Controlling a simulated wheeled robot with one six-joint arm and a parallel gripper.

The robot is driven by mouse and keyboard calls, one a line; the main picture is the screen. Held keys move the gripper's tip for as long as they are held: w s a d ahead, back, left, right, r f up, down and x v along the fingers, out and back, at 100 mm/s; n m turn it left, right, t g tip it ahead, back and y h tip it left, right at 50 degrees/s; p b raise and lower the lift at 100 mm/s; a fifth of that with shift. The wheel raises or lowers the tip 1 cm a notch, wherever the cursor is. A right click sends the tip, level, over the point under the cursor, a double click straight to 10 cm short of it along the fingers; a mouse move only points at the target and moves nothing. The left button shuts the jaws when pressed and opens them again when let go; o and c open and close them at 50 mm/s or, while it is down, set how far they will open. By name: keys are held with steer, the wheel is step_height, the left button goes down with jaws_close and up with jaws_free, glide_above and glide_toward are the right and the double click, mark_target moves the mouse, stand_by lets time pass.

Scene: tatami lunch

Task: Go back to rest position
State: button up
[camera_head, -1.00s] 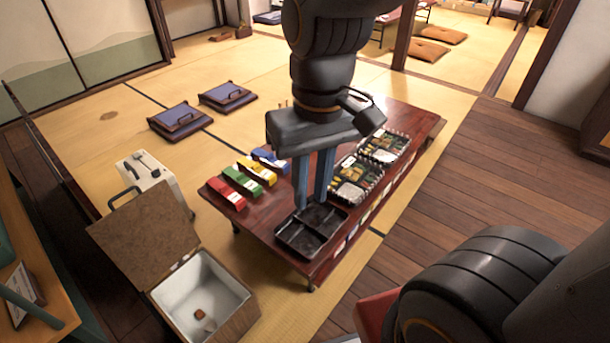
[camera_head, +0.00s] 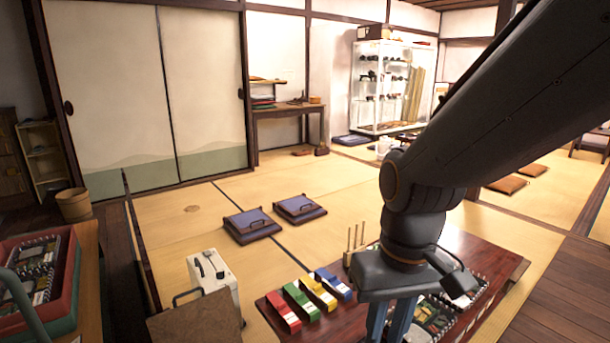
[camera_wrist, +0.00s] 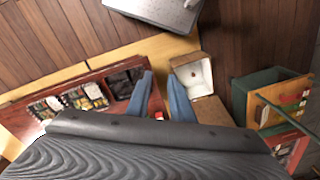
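My gripper (camera_head: 389,324) is at the lower right of the head view, pointing down over the low dark-red table (camera_head: 452,250). Its blue fingers are cut off by the bottom edge there. In the wrist view, the two fingers of my gripper (camera_wrist: 160,76) stand apart with nothing between them. My arm reaches in from the upper right of the head view.
Red, green, yellow and blue packets (camera_head: 318,290) lie on the table's left part, bento boxes (camera_head: 440,312) on its right. A black tray (camera_wrist: 124,84) and an open white-lined box (camera_wrist: 191,75) show in the wrist view. Floor cushions (camera_head: 250,225) lie behind.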

steer(key=d+r+m+p, duration=0.2)
steer(key=d+r+p, duration=0.4)
steer(key=p, duration=0.6)
steer(key=shift+s+d+r+h, duration=0.2)
steer(key=shift+d+h, duration=0.1)
steer(key=shift+d, duration=0.3)
